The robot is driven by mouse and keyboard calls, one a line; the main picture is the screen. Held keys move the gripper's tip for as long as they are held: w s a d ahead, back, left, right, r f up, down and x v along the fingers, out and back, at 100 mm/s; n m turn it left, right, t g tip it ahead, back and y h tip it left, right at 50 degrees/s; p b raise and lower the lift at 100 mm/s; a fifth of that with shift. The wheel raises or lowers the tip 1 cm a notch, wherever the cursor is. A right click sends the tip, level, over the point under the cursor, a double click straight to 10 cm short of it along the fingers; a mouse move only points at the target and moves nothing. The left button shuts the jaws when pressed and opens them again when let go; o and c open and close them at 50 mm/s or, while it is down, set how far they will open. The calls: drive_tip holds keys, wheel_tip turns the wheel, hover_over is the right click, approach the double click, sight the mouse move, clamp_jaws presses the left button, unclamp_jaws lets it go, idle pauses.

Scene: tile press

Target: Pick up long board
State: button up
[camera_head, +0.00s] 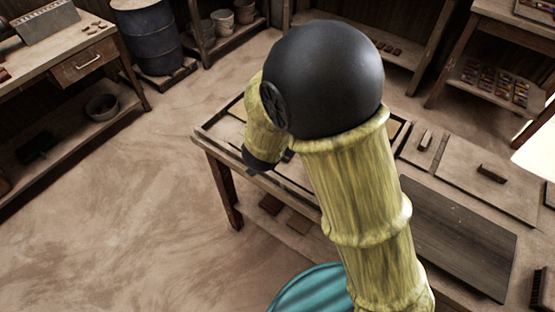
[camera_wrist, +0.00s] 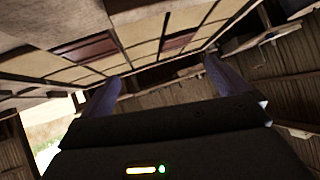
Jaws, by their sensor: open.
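In the head view a long dark-grey wooden board (camera_head: 455,235) lies flat on the worktable to the right of my arm. A lighter flat board (camera_head: 488,185) with a small dark block-like handle (camera_head: 491,173) lies beyond it. I cannot tell for certain which is the long board. My gripper (camera_wrist: 161,70) shows in the wrist view with its two fingers wide apart and nothing between them. In the wrist view a grid of cream and dark red panels (camera_wrist: 140,35) fills the top, beyond the fingertips; neither board is clearly recognisable there.
The worktable has a framed tray (camera_head: 212,128) at its left end, partly covered by my arm. A workbench (camera_head: 75,50), a blue barrel (camera_head: 148,35) and shelves (camera_head: 490,75) stand around. A teal round object (camera_head: 310,290) is at the bottom. The left floor is clear.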

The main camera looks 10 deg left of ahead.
drive_tip(key=s+a+f+h, duration=0.1)
drive_tip(key=a, duration=0.1)
drive_tip(key=s+a+f+t+b, duration=0.1)
drive_tip(key=s, duration=0.1)
drive_tip(key=s+a+f+t+h+b, duration=0.1)
drive_tip(key=s+a+f, duration=0.1)
drive_tip(key=shift+s+a+m+h, duration=0.15)
drive_tip(key=shift+a+m+h, duration=0.15)
drive_tip(key=shift+a+m, duration=0.1)
drive_tip(key=s+a+f+m+t+h+b, duration=0.1)
drive_tip(key=s+a+f+t+h+b, duration=0.1)
drive_tip(key=s, duration=0.7)
drive_tip(key=shift+s+h, duration=0.4)
drive_tip(key=shift+h, duration=0.4)
drive_tip(key=x, duration=1.2)
drive_tip(key=shift+w+r, duration=0.15)
drive_tip(key=shift+w, duration=0.05)
drive_tip(key=x, duration=0.5)
drive_tip(key=shift+w, duration=0.15)
